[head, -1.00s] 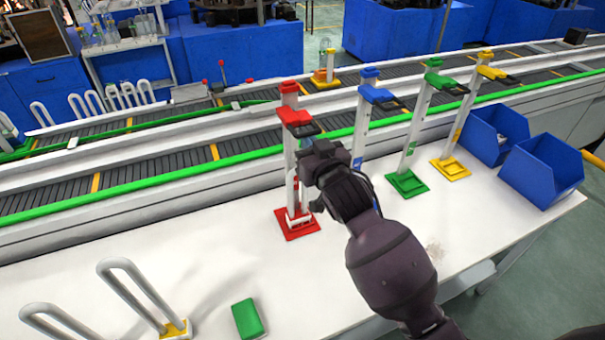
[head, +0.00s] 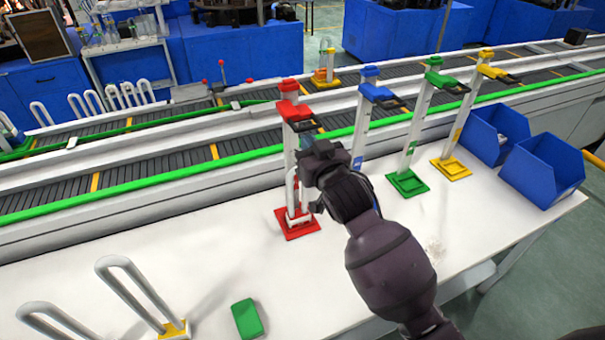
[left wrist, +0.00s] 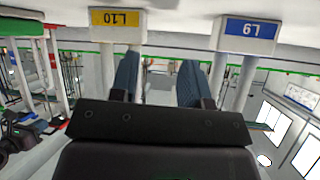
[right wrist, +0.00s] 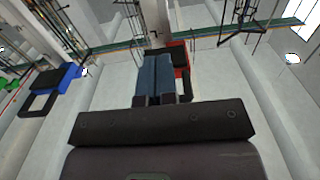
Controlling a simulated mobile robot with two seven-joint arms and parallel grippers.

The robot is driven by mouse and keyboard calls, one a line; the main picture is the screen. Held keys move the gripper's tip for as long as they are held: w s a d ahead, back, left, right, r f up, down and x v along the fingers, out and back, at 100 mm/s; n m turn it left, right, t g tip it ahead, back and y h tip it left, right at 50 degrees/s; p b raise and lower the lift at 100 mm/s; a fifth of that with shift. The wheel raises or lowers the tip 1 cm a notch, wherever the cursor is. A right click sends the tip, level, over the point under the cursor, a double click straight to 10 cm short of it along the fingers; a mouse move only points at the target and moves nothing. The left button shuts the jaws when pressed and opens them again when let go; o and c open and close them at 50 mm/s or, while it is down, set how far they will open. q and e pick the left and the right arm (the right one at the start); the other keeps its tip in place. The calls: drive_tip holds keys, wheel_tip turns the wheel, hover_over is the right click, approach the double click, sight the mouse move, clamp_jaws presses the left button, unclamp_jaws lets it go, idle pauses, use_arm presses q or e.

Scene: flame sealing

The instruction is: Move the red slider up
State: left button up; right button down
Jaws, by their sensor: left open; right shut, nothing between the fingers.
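The red slider (head: 293,109) is on the upright post of the red stand (head: 296,226), just below the post's red cap, with a black handle sticking out to the right. It also shows in the right wrist view (right wrist: 181,62), partly behind my fingers. My right gripper (head: 308,148) is shut and empty, close below the slider's handle; whether it touches is unclear. Its blue fingers lie together in the right wrist view (right wrist: 153,76). My left gripper (left wrist: 158,80) is open and empty; it is not in the head view.
Blue (head: 377,93), green (head: 437,80) and yellow (head: 490,71) sliders stand on similar posts to the right. Blue bins (head: 545,168) sit at the table's right end. A green block (head: 247,319) and white loops (head: 130,290) are near the front. A conveyor (head: 150,170) runs behind.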

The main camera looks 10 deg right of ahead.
use_arm(q)
drive_tip(key=shift+r+p, duration=0.3)
drive_tip(key=shift+p, duration=0.05)
use_arm(e)
drive_tip(key=s+d, duration=0.2)
drive_tip(key=s, duration=0.8)
idle(0.6)
